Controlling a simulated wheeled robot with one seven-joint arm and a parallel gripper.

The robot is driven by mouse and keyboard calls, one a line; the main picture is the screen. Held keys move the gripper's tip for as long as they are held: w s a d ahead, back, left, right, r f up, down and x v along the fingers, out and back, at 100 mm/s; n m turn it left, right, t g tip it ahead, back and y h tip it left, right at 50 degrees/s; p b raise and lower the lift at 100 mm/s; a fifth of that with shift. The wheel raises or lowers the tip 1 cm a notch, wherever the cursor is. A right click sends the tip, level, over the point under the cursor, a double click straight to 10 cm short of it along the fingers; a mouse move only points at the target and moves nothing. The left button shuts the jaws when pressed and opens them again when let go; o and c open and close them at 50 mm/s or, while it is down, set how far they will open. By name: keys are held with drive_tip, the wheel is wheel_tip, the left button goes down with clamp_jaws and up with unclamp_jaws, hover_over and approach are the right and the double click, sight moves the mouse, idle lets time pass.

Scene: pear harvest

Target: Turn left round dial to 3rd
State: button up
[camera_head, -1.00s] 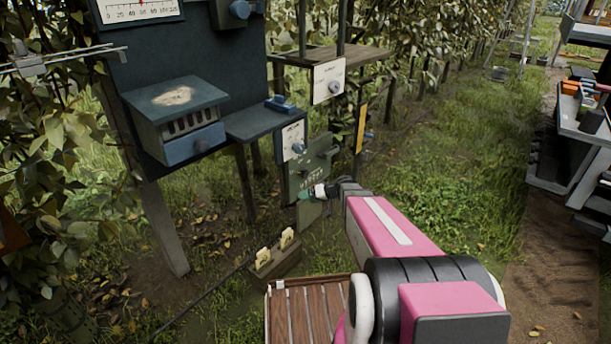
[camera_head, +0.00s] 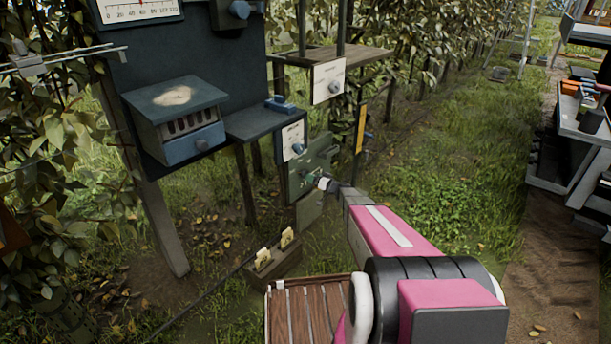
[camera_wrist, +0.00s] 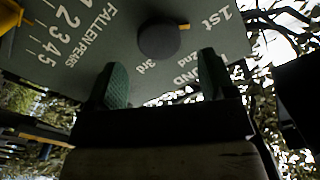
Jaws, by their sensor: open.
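The dark round dial (camera_wrist: 158,41) sits on the green panel (camera_wrist: 100,60) in the wrist view. Its yellow pointer mark is toward the "1st" label. "2nd" and "3rd" are printed around its lower side in the picture. My gripper (camera_wrist: 162,68) is open, its two green-padded fingers either side of the dial's line, just below it in the picture. I cannot tell whether they touch the dial. In the head view my gripper (camera_head: 315,180) is at the front of the green panel (camera_head: 327,154), and hides the dial.
A "FALLEN PEARS" number scale with a yellow part (camera_wrist: 10,16) is on the panel's left in the wrist view. A wooden holder with yellow cards (camera_head: 272,262) is below. Grass to the right is open.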

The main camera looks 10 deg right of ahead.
sight(305, 173)
drive_tip(key=shift+x, duration=2.8)
drive_tip(key=c, duration=0.9)
